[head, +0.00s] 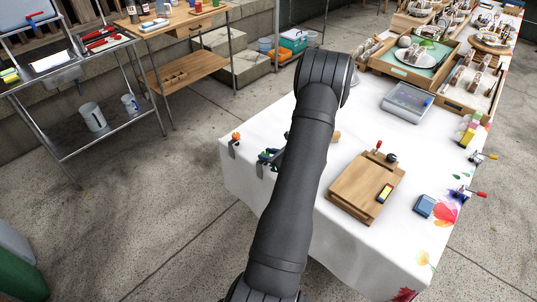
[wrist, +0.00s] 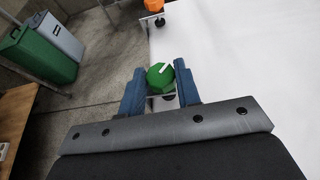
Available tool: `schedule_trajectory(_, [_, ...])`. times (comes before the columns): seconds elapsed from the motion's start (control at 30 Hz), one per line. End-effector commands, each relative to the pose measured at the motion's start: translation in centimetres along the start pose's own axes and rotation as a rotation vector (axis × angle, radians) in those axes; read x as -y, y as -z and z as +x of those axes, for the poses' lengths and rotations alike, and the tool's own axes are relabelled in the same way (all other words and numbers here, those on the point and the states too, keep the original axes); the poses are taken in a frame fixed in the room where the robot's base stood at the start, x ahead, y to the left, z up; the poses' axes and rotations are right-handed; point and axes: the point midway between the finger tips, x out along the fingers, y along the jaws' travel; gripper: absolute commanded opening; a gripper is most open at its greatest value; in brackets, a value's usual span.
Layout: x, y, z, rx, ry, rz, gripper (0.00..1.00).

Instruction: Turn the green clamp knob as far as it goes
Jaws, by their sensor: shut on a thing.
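The green clamp knob (wrist: 160,78) is round with a white mark across its top. It sits at the table's edge, between the two blue fingers of my gripper (wrist: 160,88) in the wrist view. The gripper is shut on the knob, with a finger at its left and right sides. The clamp's metal frame shows just below the knob. In the head view my arm hides part of this spot, and the knob (head: 268,154) shows only as a small green and blue patch. The white mark points up and to the right in the wrist view.
A second clamp with an orange knob (wrist: 153,6) grips the same edge beyond; it also shows in the head view (head: 236,136). A cutting board (head: 350,195) lies right of my arm. The white tablecloth (wrist: 240,50) beside the knob is bare. Bins (wrist: 35,45) stand on the floor.

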Motion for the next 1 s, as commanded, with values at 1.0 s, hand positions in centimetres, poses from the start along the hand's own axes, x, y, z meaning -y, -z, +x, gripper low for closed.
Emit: schedule_trajectory(1.0, [-0.67, -0.11, 0.14, 0.001, 0.457, 0.188, 0.07])
